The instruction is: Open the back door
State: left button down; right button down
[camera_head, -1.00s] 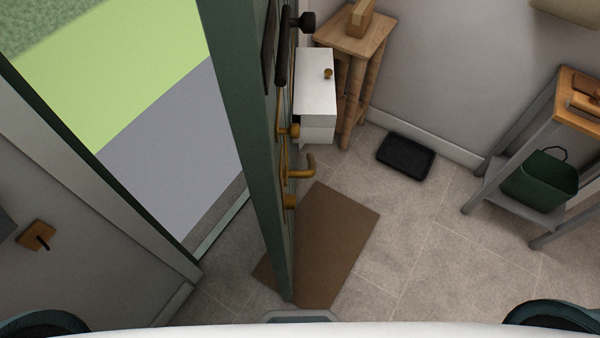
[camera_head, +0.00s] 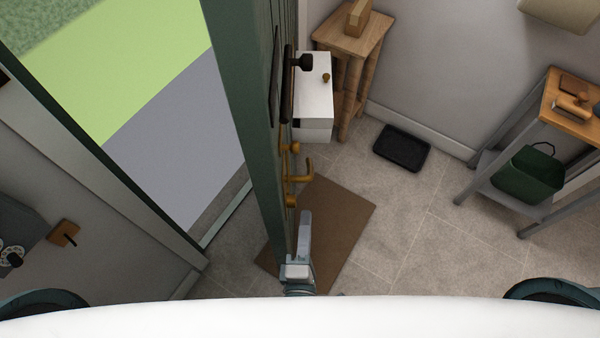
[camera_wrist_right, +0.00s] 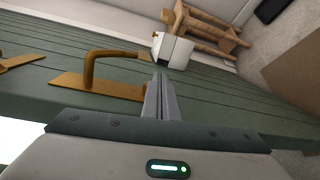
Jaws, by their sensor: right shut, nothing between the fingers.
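The green back door (camera_head: 247,130) stands ajar in the head view, seen nearly edge-on, with daylight and paving through the gap on its left. Its brass lever handle (camera_head: 302,172) is on the door's right face. It also shows in the right wrist view as a brass lever (camera_wrist_right: 92,72) on a plate. My right gripper (camera_head: 305,222) is close beside the door's right face, nearer to me than the lever. In the right wrist view its closed fingers (camera_wrist_right: 160,92) point along the door, just right of the lever's plate, holding nothing. My left gripper is not in view.
A brown mat (camera_head: 335,225) lies on the tiled floor right of the door. A white box (camera_head: 312,95), a wooden stand (camera_head: 352,60), a black tray (camera_head: 402,147) and a grey bench with a green bucket (camera_head: 528,175) stand beyond. Floor between mat and bench is clear.

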aim_at(300, 181)
notch_tip(300, 181, up, 6)
jog(key=s+a+t, duration=0.1)
jog(key=s, duration=0.1)
jog(key=shift+a+r+n+t, duration=0.15)
jog(key=shift+a+n+t, duration=0.15)
jog(key=shift+t, duration=0.1)
jog(key=w+p, duration=0.2)
jog(key=w, duration=0.1)
jog(key=w+p, duration=0.1)
jog(key=w, duration=0.2)
jog(key=w+p, duration=0.2)
jog(key=w, duration=0.2)
jog(key=shift+d+r+p, duration=0.15)
jog(key=shift+d+p, duration=0.15)
jog(key=shift+p, duration=0.05)
